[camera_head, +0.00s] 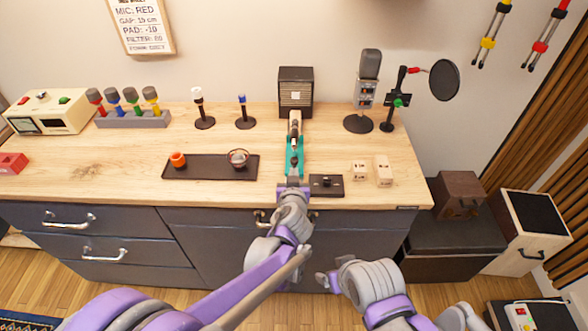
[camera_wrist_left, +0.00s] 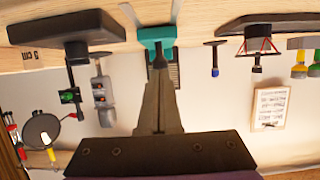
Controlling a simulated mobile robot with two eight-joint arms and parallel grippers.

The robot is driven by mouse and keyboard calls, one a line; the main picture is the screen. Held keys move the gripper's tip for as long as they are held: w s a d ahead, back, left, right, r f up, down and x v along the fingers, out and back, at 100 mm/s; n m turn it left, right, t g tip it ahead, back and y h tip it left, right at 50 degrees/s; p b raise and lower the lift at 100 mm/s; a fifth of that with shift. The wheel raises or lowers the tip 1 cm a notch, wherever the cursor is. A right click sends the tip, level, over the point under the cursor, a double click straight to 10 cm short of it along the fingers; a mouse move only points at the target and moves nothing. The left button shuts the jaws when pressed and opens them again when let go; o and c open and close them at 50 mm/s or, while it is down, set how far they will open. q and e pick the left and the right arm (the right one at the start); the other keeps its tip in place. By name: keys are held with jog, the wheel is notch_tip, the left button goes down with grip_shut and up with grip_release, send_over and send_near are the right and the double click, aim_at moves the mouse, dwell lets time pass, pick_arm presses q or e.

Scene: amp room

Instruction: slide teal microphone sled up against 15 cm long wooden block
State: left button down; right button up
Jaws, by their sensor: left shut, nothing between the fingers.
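The teal microphone sled (camera_head: 289,162) lies lengthwise on the bench, a small microphone (camera_head: 294,143) on it. It also shows in the left wrist view (camera_wrist_left: 157,36). A pale wooden block (camera_head: 295,116) stands between the sled's far end and the amp; its length label is not readable, and I cannot tell whether sled and block touch. My left gripper (camera_head: 293,183) is shut and empty at the sled's near end, its fingers (camera_wrist_left: 157,75) close behind the sled; contact is unclear. My right gripper (camera_head: 326,283) is low in front of the cabinet, its opening unclear.
A black amp (camera_head: 296,92) stands behind the block. A dark pedal box (camera_head: 326,185) and two small wooden blocks (camera_head: 359,170) (camera_head: 383,171) lie right of the sled. A dark tray (camera_head: 210,174) with two small items lies left. Microphone stands line the back.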

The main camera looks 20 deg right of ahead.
pick_arm(q)
jog(key=v, duration=0.4)
jog(key=shift+s+p, duration=0.3)
jog(key=shift+p, duration=0.05)
jog(key=shift+a, duration=0.15)
jog(key=s+a+n+g+y, duration=0.15)
jog(key=s+a, duration=0.25)
jog(key=a, duration=0.8)
jog(key=s+a+n+g+y, duration=0.1)
jog(key=s+a+g+y, duration=0.15)
jog(key=a, duration=0.85)
jog(key=s+a+f+g, duration=0.1)
jog(key=s+a, duration=0.3)
jog(key=s, duration=0.4)
jog(key=s+a+f+g, duration=0.2)
jog(key=s+a, duration=0.2)
jog(key=s, duration=0.5)
jog(key=shift+s+a+n+g, duration=0.3)
jog(key=shift+a+n+g, duration=0.05)
jog(key=shift+g, duration=0.05)
jog(key=shift+f, duration=0.1)
